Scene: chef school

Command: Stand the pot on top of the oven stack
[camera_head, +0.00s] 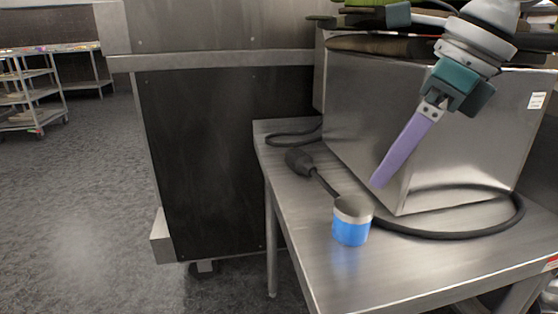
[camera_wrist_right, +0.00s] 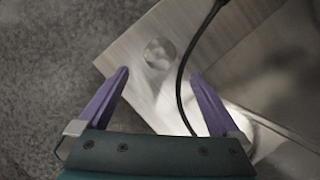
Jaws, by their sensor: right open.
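A small cylinder, blue below with a grey metal top, is the likely pot (camera_head: 352,221); it stands upright on the steel table. In the right wrist view its round top (camera_wrist_right: 158,53) lies just beyond and between the fingertips, untouched. My right gripper (camera_head: 377,183) points down above and behind it, in front of the steel box. Its purple fingers (camera_wrist_right: 161,74) are spread and empty. A tall steel unit with a dark side panel (camera_head: 225,165) stands left of the table; I cannot tell whether it is the oven stack. Its top is out of frame. My left gripper is not in view.
The steel table (camera_head: 335,275) also bears a large steel box (camera_head: 460,150) with dark flat things on top. A wheeled rack (camera_head: 30,95) stands far left. Floor at left is clear.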

